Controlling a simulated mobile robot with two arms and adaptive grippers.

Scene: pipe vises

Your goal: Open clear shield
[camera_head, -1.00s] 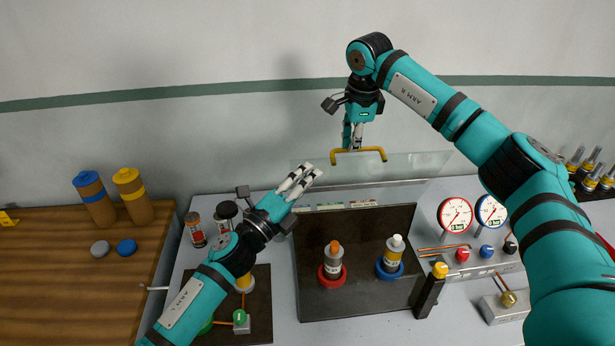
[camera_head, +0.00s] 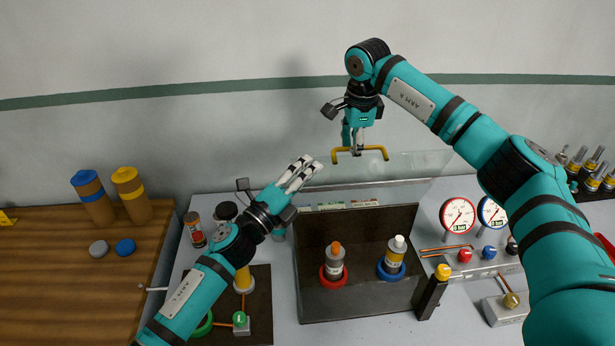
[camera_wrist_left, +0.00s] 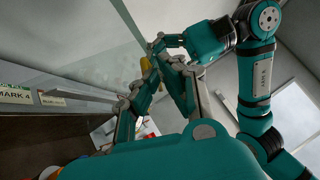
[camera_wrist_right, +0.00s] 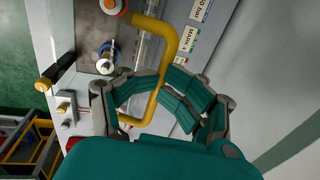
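The clear shield (camera_head: 415,165) stands raised behind the dark open box (camera_head: 355,307), its yellow handle (camera_head: 372,150) along its upper edge. My right gripper (camera_head: 356,148) is at the handle from above. In the right wrist view its fingers close around the yellow handle (camera_wrist_right: 160,85), one side on each side of the bar. My left gripper (camera_head: 310,167) is left of the shield, above the box's back left corner, its fingers a little apart and empty. The left wrist view shows the shield (camera_wrist_left: 95,40) close beside the left fingers (camera_wrist_left: 167,62).
Two bottles stand in the box, in a red ring (camera_head: 333,274) and a blue ring (camera_head: 390,270). Gauges (camera_head: 457,215) and valves are at right. Jars (camera_head: 195,229) and a vise board lie beneath my left arm. A wooden table (camera_head: 60,280) is at left.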

